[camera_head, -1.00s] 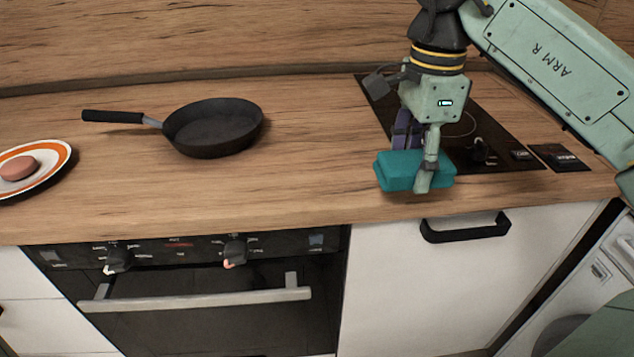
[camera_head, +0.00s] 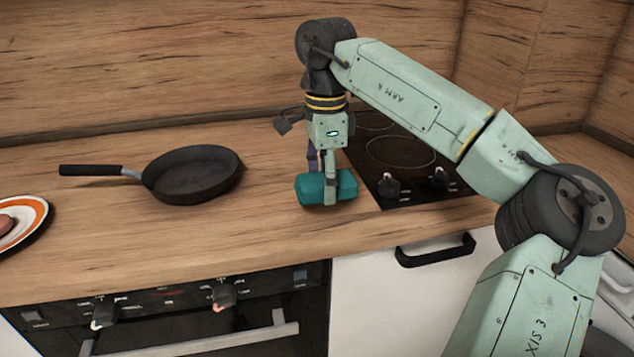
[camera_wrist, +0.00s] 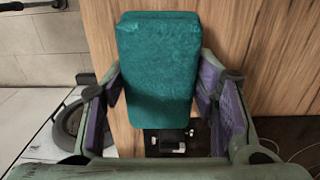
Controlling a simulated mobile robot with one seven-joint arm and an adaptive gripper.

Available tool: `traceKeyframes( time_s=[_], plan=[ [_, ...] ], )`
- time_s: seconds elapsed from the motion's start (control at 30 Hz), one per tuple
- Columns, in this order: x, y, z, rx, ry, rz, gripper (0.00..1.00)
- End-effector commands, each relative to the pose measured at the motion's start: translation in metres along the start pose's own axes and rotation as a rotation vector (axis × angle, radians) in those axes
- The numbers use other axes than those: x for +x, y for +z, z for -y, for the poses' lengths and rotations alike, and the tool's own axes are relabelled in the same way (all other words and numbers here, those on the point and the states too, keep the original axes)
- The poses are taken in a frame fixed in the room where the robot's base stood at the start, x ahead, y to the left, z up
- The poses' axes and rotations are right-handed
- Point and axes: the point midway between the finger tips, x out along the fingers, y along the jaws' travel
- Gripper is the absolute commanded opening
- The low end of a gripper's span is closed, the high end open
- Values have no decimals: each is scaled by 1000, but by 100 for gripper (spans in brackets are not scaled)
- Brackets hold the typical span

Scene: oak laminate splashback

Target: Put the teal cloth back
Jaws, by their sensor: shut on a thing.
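The teal cloth (camera_head: 313,188) is a folded block at the lower end of my gripper (camera_head: 324,178), over the wooden counter just left of the hob. My gripper points down and its two fingers are shut on the cloth's sides. In the wrist view the cloth (camera_wrist: 158,70) fills the space between the purple-padded fingers (camera_wrist: 160,95). From the head view I cannot tell whether the cloth touches the counter or hangs a little above it.
A black frying pan (camera_head: 193,177) stands on the counter left of the cloth. An orange-rimmed plate (camera_head: 30,222) holds a pinkish item at the far left. The black hob (camera_head: 400,160) lies right of the gripper. Bare counter (camera_head: 180,235) lies in front of the pan.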

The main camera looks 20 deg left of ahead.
Motion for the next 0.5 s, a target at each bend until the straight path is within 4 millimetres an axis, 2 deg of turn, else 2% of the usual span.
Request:
traceKeyframes(
  time_s=[0.27, 0.5],
  plan=[
    [1, 9, 22, -1, -1, 1, 27],
    [35, 9, 20, -1, 1, 2, 27]
  ],
)
